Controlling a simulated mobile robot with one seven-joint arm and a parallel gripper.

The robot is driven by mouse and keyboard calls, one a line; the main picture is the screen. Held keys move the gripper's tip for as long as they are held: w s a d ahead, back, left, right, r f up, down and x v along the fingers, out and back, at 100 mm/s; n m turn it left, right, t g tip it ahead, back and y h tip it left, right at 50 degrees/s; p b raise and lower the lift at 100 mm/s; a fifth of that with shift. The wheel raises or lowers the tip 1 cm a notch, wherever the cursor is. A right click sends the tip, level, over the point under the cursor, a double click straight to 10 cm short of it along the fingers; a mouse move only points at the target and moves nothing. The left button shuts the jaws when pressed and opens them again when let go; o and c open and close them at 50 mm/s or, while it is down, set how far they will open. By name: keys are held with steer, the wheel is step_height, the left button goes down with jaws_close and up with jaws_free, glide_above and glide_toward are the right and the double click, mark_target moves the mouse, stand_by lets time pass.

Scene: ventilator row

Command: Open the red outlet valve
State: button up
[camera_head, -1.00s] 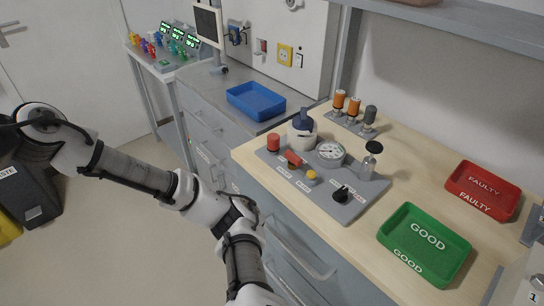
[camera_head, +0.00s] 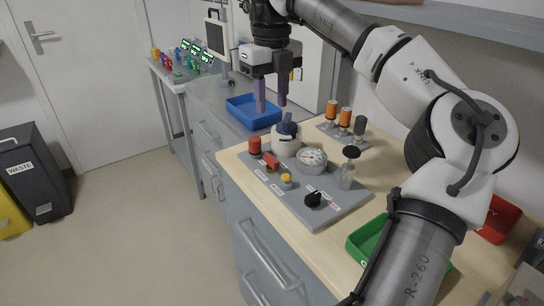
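A grey test panel (camera_head: 318,208) lies on the wooden bench top. At its left end stands a red cylindrical knob (camera_head: 254,146). Beside it is a red lever-like handle (camera_head: 271,160) above a brass-coloured part; the labels are too small to read, so I cannot tell for sure which is the outlet valve. My gripper (camera_head: 271,106) hangs above the bench, fingers pointing down and apart, with nothing between them. In the picture its fingertips are above the red parts and in front of the blue tray (camera_head: 243,100). It touches neither red part.
The panel also bears a white and blue unit (camera_head: 286,138), a round gauge (camera_head: 312,158), a yellow button (camera_head: 286,180), a black knob (camera_head: 314,199) and a glass bottle (camera_head: 348,170). Orange-topped cylinders (camera_head: 345,115) stand behind. My arm partly covers the green tray (camera_head: 366,240) and red tray (camera_head: 498,222).

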mark_target(271, 158)
step_height(271, 158, down, 14)
steer(key=shift+r, duration=0.15)
stand_by(0.3)
jaws_close()
